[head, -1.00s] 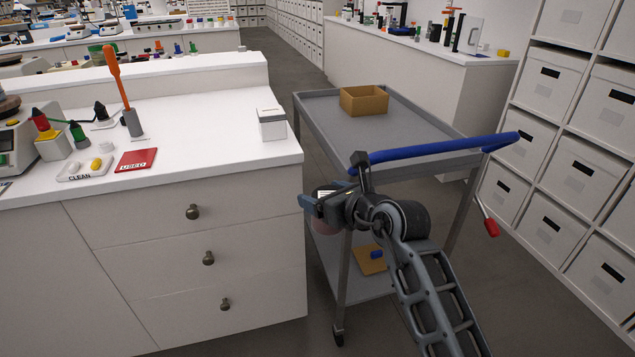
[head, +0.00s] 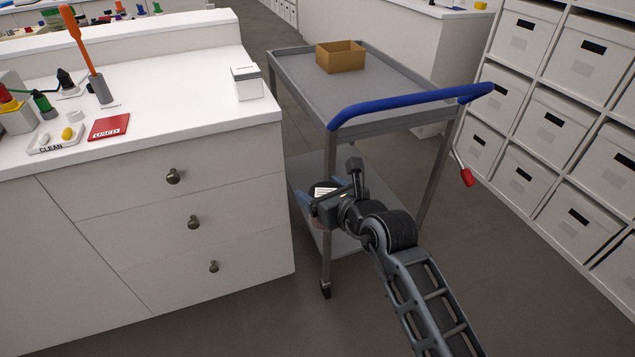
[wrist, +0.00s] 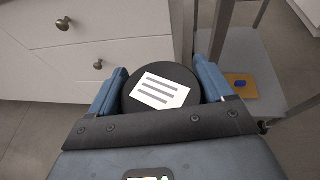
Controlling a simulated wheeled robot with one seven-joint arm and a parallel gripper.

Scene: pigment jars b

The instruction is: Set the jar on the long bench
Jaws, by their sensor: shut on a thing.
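My gripper (head: 318,204) is shut on a jar, in front of the trolley and to the right of the drawers. In the wrist view the jar (wrist: 180,77) shows a round black lid with a white lined label, between the two blue fingers (wrist: 160,90). In the head view most of the jar is hidden behind my gripper and wrist; a reddish part shows below. The near white bench (head: 190,113) with drawers stands at the left. Part of another white bench (head: 398,50) shows at the back; I cannot tell from the frames which is the long one.
A grey trolley (head: 290,77) with a blue handle (head: 400,103) holds a cardboard box (head: 340,56). On the near bench are a small white box (head: 247,84), a red card (head: 109,127) and a white tray (head: 50,146). Shelves of boxes (head: 545,110) line the right. The front floor is clear.

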